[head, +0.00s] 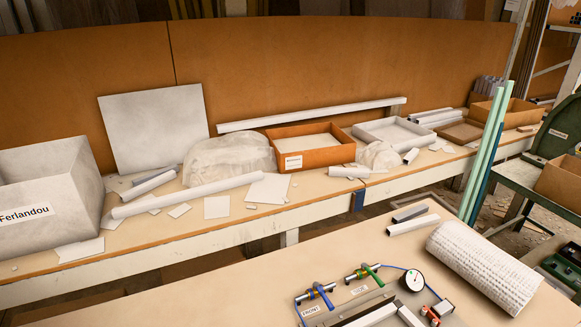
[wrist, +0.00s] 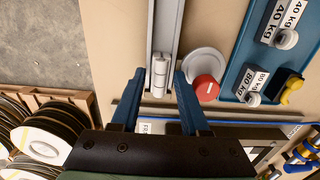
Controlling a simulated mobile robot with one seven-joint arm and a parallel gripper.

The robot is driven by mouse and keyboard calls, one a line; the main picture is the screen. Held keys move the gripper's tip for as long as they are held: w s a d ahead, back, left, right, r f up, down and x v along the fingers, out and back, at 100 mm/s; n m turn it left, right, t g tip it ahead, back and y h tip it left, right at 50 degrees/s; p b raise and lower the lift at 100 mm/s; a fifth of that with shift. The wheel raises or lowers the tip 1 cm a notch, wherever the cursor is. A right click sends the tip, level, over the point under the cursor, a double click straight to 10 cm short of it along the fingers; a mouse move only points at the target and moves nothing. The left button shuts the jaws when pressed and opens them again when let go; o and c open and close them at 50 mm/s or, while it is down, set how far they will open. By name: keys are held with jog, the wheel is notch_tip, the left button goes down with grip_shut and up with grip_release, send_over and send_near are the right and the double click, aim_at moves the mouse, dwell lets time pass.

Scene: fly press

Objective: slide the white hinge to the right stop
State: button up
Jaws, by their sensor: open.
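The white hinge (wrist: 159,76), a small pale jointed piece, sits at the near end of a grey rail (wrist: 152,35) in the wrist view. The rail runs from the hinge up to the top edge of that view. My gripper (wrist: 158,73) is open, with one blue finger on each side of the hinge. I see a gap on the left; the right finger is very close, and I cannot tell if it touches. The head view does not show my gripper, and I cannot make out the hinge there.
A red knob (wrist: 206,88) on a white disc stands just right of my right finger. A blue tray (wrist: 238,75) with weights lies further right. A crate of discs (wrist: 40,138) is at lower left. In the head view, a gauge (head: 411,282) and clamps stand on the near table.

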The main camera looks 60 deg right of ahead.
notch_tip(320, 180, up, 7)
jog(key=p, duration=0.7)
jog(key=shift+r, duration=0.1)
dwell(0.8)
